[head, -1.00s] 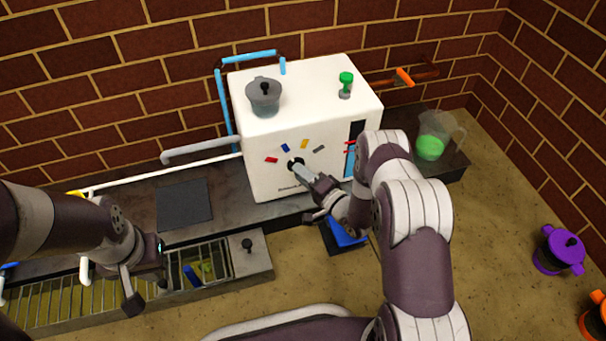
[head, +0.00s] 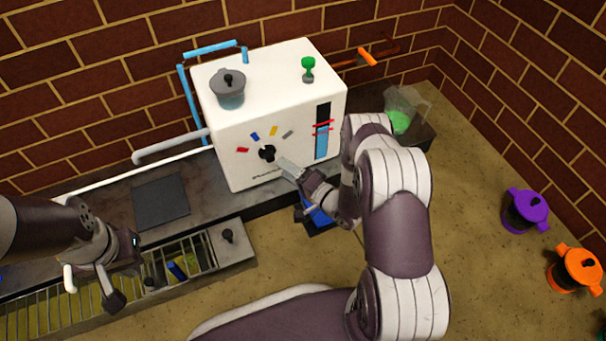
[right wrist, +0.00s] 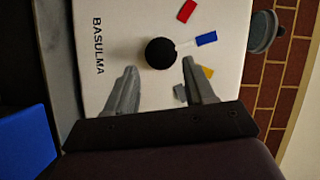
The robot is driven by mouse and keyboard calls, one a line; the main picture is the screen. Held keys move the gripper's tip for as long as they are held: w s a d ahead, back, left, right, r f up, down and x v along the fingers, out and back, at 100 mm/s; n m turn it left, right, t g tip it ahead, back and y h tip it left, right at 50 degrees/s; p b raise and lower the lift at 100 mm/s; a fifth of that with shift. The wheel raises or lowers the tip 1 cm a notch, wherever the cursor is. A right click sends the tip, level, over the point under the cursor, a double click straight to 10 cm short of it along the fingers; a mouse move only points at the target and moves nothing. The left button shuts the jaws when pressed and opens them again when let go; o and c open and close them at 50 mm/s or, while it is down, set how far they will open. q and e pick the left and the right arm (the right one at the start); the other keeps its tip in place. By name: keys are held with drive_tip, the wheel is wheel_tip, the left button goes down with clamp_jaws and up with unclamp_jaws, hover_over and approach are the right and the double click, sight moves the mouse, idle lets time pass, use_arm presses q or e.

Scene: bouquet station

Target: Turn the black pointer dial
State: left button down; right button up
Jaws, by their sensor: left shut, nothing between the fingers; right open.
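The black pointer dial (head: 267,152) is on the front of the white machine (head: 232,165), with colored marks arced above it. In the right wrist view the round black dial (right wrist: 160,53) has a white pointer directed at the blue mark (right wrist: 206,38). My right gripper (head: 281,163) is open just in front of the dial, slightly lower and to the right. In the right wrist view its two fingers (right wrist: 160,76) are spread, with the dial between and just beyond their tips; no contact is visible. My left gripper (head: 124,252) is shut and empty above the grated tray, away from the machine.
A grey lidded pot (head: 228,92) and a green-topped item (head: 308,68) stand on the machine. A jug with green liquid (head: 401,116) is to its right. A blue object (head: 318,215) lies below my right gripper. Purple (head: 525,210) and orange (head: 574,270) pots stand at the right.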

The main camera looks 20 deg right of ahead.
use_arm(q)
wheel_tip(320, 180, up, 4)
drive_tip(key=shift+f+p, duration=0.2)
drive_tip(key=shift+p, duration=1.05)
use_arm(e)
drive_tip(key=v, duration=0.7)
drive_tip(key=shift+s, duration=0.3)
drive_tip(key=shift+d, duration=0.1)
